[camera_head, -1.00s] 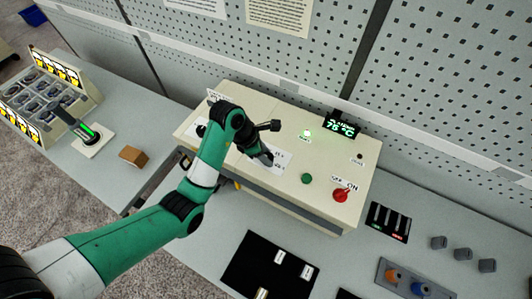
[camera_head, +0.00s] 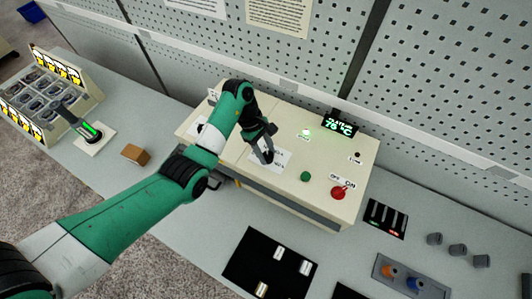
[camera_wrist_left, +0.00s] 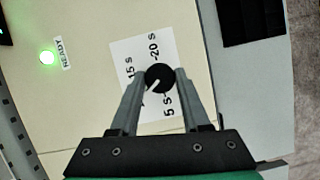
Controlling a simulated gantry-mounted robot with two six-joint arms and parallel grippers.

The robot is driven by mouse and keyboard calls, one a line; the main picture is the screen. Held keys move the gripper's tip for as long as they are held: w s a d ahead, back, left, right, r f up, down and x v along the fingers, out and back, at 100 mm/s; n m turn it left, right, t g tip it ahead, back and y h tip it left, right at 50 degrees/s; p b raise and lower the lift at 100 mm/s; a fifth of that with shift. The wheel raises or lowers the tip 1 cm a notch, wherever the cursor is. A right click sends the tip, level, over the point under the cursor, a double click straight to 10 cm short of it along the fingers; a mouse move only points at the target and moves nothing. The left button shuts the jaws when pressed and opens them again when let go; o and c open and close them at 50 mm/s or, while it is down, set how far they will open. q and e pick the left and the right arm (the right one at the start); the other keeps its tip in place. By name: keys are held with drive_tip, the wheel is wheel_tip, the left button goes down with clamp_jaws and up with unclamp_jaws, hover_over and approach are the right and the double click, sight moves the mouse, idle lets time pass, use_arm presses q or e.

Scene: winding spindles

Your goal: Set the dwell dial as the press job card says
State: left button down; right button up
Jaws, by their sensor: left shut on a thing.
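The dwell dial (camera_wrist_left: 160,78) is a round black knob on a white label plate (camera_wrist_left: 124,52). In the left wrist view, "15 s", "20 s" and "5 s" show around it; a mark at its lower left is mostly hidden by a finger. The dial's white pointer line slants to the lower left in that view. My left gripper (camera_wrist_left: 159,80) has a finger on each side of the dial and is shut on it. In the head view, my left gripper (camera_head: 266,158) points down at the plate on the cream press panel (camera_head: 300,204) and hides the dial. My right gripper is not in view.
The panel also bears a lit green READY lamp (camera_head: 306,132), a green button (camera_head: 305,177), a red OFF/ON switch (camera_head: 339,193) and a temperature display (camera_head: 341,122). Printed sheets (camera_head: 281,14) on the wall are unreadable. A black mat (camera_head: 241,262) lies in front.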

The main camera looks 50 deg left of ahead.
use_arm(q)
drive_tip(key=m+g+b, duration=0.1)
drive_tip(key=m+b, duration=0.1)
drive_tip(key=m+g+b, duration=0.1)
drive_tip(key=m+b, duration=0.1)
drive_tip(key=m, duration=0.1)
drive_tip(key=shift+w+f, duration=0.15)
drive_tip(key=shift+f, duration=0.05)
drive_tip(key=shift+r+m+g+y+b, duration=0.1)
drive_tip(key=shift+m+g+y+b, duration=0.35)
drive_tip(key=shift+m+b, duration=1.05)
drive_tip(key=shift+c, duration=1.9)
unclamp_jaws()
drive_tip(key=shift+r, duration=0.2)
